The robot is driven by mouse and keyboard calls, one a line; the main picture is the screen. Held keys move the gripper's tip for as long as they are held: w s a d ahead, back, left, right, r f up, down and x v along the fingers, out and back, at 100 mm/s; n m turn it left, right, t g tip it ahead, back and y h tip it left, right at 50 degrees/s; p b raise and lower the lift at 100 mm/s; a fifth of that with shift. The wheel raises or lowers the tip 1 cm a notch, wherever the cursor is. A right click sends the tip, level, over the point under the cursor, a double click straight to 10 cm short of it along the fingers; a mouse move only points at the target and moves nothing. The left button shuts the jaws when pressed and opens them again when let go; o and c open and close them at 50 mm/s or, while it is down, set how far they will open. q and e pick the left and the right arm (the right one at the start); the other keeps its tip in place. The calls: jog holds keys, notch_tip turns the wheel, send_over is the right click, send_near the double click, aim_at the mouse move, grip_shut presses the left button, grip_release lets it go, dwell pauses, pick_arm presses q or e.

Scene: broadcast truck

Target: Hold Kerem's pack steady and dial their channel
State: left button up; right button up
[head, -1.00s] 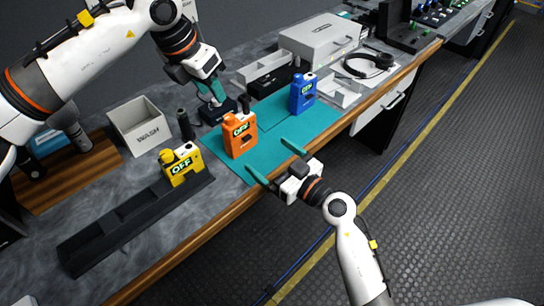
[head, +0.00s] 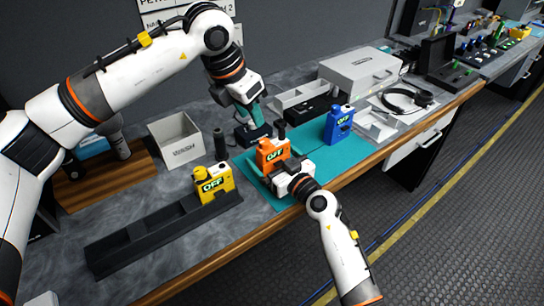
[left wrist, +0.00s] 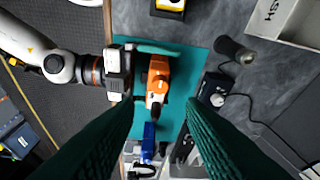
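Three packs stand on the bench: orange (head: 272,152), blue (head: 338,124) and yellow (head: 213,184). The orange and yellow displays read OFF. No name is legible on them. My right gripper (head: 278,163) is low at the orange pack, its fingers on either side of it; in the left wrist view (left wrist: 150,74) a gap shows beside one finger. My left gripper (head: 254,122) points down behind the orange pack, near a small black box (head: 247,138). In the left wrist view its fingers are wide apart and empty, with the orange pack (left wrist: 158,75) and black box (left wrist: 214,98) below.
Orange and blue packs are on a teal mat (head: 350,152); the yellow one is at a black trough (head: 130,246). A WASH bin (head: 176,140) and black cylinder (head: 219,143) stand left. A grey case (head: 358,70) and headset (head: 408,99) are at right.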

aim_at(264, 141)
jog(key=c, duration=1.1)
pick_arm(q)
jog(key=shift+o, duration=1.1)
pick_arm(e)
jog(key=shift+c, duration=0.2)
pick_arm(q)
jog(key=d+f+n, duration=0.1)
jog(key=f, duration=0.2)
jog(key=w+f+n+t, duration=0.1)
jog(key=f+n, duration=0.1)
jog(key=f, duration=0.1)
jog(key=w+d+f+n+y, duration=0.1)
jog(key=f+n, duration=0.1)
jog(key=f, duration=0.1)
jog(key=shift+d, duration=0.3)
jog(key=shift+c, duration=0.3)
jog(key=c, duration=0.9)
